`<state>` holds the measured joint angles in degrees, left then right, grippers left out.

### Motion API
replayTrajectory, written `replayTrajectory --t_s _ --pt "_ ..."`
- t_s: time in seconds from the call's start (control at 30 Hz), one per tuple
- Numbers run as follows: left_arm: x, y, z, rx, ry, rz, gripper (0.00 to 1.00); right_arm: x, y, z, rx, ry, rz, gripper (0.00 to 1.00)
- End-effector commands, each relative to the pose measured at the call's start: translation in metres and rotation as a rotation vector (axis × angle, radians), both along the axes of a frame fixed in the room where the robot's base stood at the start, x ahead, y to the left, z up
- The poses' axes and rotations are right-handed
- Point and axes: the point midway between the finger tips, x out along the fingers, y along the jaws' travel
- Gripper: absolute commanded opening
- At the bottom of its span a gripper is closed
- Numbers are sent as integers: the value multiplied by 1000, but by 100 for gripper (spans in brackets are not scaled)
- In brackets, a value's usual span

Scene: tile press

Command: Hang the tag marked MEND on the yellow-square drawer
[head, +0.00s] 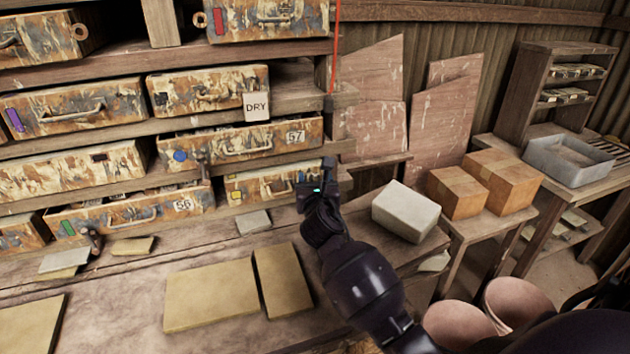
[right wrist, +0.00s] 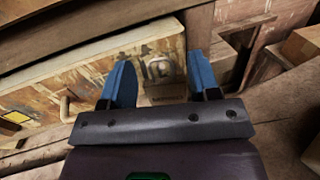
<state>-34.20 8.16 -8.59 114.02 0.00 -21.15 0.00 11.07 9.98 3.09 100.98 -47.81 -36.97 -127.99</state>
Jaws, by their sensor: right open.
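The drawer with the yellow square (head: 262,186) is in the lower middle of the rack. In the right wrist view its yellow square (right wrist: 15,117) shows at the left edge. My right gripper (head: 310,186) is at the right end of that drawer's front. In the wrist view its blue fingers (right wrist: 158,82) are open, one on each side of a pale tag (right wrist: 165,90) against the drawer front. A ring-like fitting (right wrist: 159,68) shows just above the tag. The tag's dark lettering is too small to read. My left gripper is not in view.
Other drawers carry tags reading DRY (head: 257,107), 57 (head: 295,138) and 56 (head: 183,205). Tan tiles (head: 210,297) lie on the bench. A pale block (head: 405,211) and cardboard boxes (head: 503,180) stand to the right of my right arm.

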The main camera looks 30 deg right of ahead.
Motion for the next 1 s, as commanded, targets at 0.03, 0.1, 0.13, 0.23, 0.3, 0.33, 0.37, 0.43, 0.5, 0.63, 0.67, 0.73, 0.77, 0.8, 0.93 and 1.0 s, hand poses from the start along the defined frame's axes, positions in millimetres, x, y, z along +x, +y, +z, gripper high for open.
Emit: replayTrajectory --t_s 0.03,0.1,0.13,0.23,0.3,0.33,0.37,0.43,0.5,0.63,0.67,0.73,0.77,0.8,0.93,1.0 --pt "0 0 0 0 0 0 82 -4 2 -1 0 1 1 56" --pt "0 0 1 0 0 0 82 -12 6 -1 0 1 1 56" --pt "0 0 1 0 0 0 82 -16 8 -1 0 1 0 56" --pt "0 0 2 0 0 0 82 -32 17 -1 0 1 1 56" --pt "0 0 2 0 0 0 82 -44 23 -1 2 1 0 56" --pt "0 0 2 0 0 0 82 -49 26 0 1 0 1 56" --pt "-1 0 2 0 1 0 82 -53 29 -1 0 1 1 56" --pt "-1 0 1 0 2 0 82 -64 34 -1 0 2 0 56" --pt "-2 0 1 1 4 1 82 -73 39 0 1 0 1 56" --pt "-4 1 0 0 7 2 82 -85 46 0 0 1 0 56" --pt "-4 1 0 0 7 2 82 -87 47 -1 0 1 0 56" --pt "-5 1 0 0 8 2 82 -90 49 0 0 1 0 56" --pt "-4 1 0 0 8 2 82 -91 49 0 1 0 0 56" --pt "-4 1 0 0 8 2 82 -92 50 0 1 0 0 56" --pt "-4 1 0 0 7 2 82 -92 50 0 1 0 0 56" --pt "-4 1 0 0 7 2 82 -92 50 0 1 0 0 56"
